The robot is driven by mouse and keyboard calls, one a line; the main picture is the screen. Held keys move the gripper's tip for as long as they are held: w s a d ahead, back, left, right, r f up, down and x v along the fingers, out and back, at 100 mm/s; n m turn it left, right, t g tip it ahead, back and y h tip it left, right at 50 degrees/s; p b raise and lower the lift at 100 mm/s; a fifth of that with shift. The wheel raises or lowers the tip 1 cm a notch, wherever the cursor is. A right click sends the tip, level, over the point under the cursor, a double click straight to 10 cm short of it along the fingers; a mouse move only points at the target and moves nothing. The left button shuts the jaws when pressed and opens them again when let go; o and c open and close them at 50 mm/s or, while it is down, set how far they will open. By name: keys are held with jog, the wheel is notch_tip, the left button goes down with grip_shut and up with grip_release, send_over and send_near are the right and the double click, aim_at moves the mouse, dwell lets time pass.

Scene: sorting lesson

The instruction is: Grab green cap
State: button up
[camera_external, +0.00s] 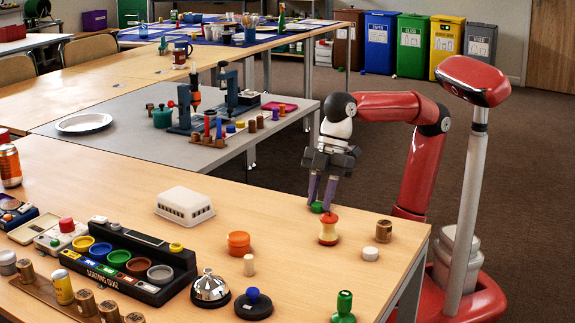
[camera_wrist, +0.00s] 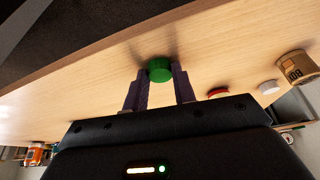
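The green cap (camera_external: 317,207) is small and round, near the far edge of the front table. In the wrist view the green cap (camera_wrist: 159,70) shows right at my fingertips. My gripper (camera_external: 320,204) points down, with its two purple fingers apart and one on each side of the cap. In the wrist view my gripper (camera_wrist: 161,75) has its fingertips very close to both sides of the cap. I cannot tell whether they press on it or whether the cap is lifted.
A red-and-tan apple-core shape (camera_external: 328,231) stands just in front of the cap. A wooden cylinder (camera_external: 383,231) and a white disc (camera_external: 370,254) are to the right. Orange discs (camera_external: 238,244) and a white vented box (camera_external: 185,205) are to the left. The table edge is close behind the cap.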

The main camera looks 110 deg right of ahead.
jog(key=c, duration=0.4)
jog(key=shift+c, duration=0.2)
